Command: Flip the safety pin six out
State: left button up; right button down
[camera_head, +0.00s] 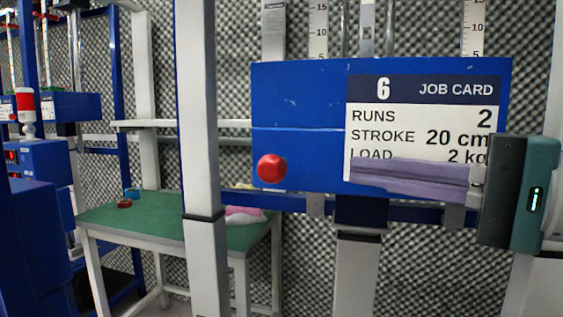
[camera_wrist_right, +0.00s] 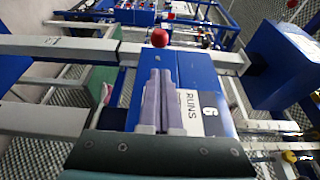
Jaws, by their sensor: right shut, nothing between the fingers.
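A blue panel (camera_head: 298,95) carries a job card (camera_head: 400,117) with the number 6. A round red knob (camera_head: 271,168) sits on the panel's lower left. I take it to be the head of safety pin six; its shaft does not show. My right gripper (camera_head: 350,174) comes in from the right with its purple-grey fingers shut and empty. The fingers cover the bottom of the card, and their tips are apart from the knob, to its right. In the right wrist view, the red knob (camera_wrist_right: 160,38) shows just beyond the shut fingertips (camera_wrist_right: 160,73). My left gripper is not in view.
A grey upright post (camera_head: 200,120) stands left of the panel. Behind it is a green-topped table (camera_head: 150,222) with a red ring, a blue ring and a pink item. Blue machines (camera_head: 38,165) stand at far left. Foam walls lie behind.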

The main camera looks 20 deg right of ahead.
aim_at(306, 163)
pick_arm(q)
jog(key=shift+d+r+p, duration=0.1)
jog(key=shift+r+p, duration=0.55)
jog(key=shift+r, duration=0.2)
pick_arm(e)
jog(key=x, duration=0.8)
jog(key=shift+s, duration=0.1)
